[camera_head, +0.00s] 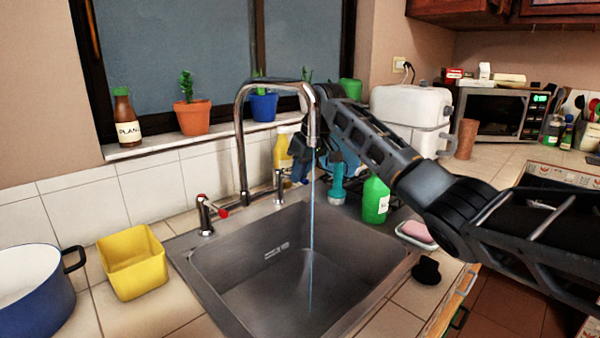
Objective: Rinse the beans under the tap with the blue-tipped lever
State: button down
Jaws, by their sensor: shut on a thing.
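The tap (243,130) arches over the sink, and a thin stream of water (311,230) runs from its spout into the basin. A metal lever post (279,188) stands right of the tap's base; its tip is hard to make out. My gripper (297,168) reaches down behind the spout at this post, partly hidden, and appears shut on the blue-tipped lever. The other lever (206,216), left of the tap, has a red tip. I see no beans. A yellow square bowl (133,262) stands on the counter left of the sink; its contents do not show.
The steel sink (220,285) looks empty. A blue pot (38,300) stands at the far left. A green bottle (375,200), a teal bottle (337,185) and a pink sponge (418,231) in a dish crowd the sink's right side. Potted plants line the windowsill (180,143).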

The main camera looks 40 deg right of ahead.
dwell(0.4)
jog(key=shift+d+r+n+p, duration=0.15)
jog(key=shift+d+n+p, duration=0.2)
jog(key=shift+p, duration=0.4)
jog(key=shift+w+d+n+y+p, duration=0.15)
jog(key=shift+d+n+y+p, duration=0.25)
jog(key=shift+n, duration=0.25)
jog(key=c, duration=1.1)
grip_release()
jog(key=v, duration=0.7)
jog(key=shift+r, duration=0.25)
jog(key=shift+o, duration=0.3)
